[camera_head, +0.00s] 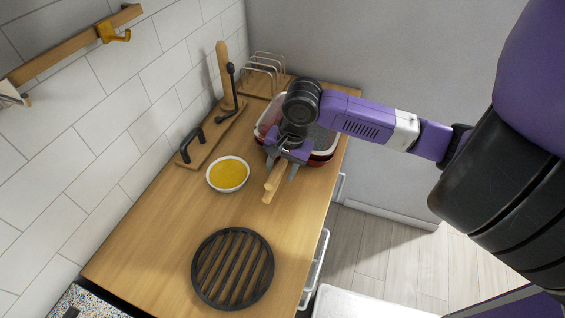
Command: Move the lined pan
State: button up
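The lined pan (323,158) stands at the far right of the wooden counter. It has a white rim, a dark red outer wall and a grey inside. A wooden handle (270,190) points from it toward the near side of the counter. My gripper (282,170) points down over the handle, close to the pan's near wall. Its fingers are spread, one on each side of the handle, with a gap showing at the right finger. My gripper and wrist hide part of the pan and where the handle joins it.
A white bowl with yellow contents (228,174) stands just left of the handle. A round black grate (232,268) lies nearer. A wooden board with black handles (207,140) and a wire rack (264,70) are along the back. The counter between bowl and grate is clear.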

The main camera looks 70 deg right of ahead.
jog(key=shift+c, duration=0.2)
grip_shut()
dwell(1.3)
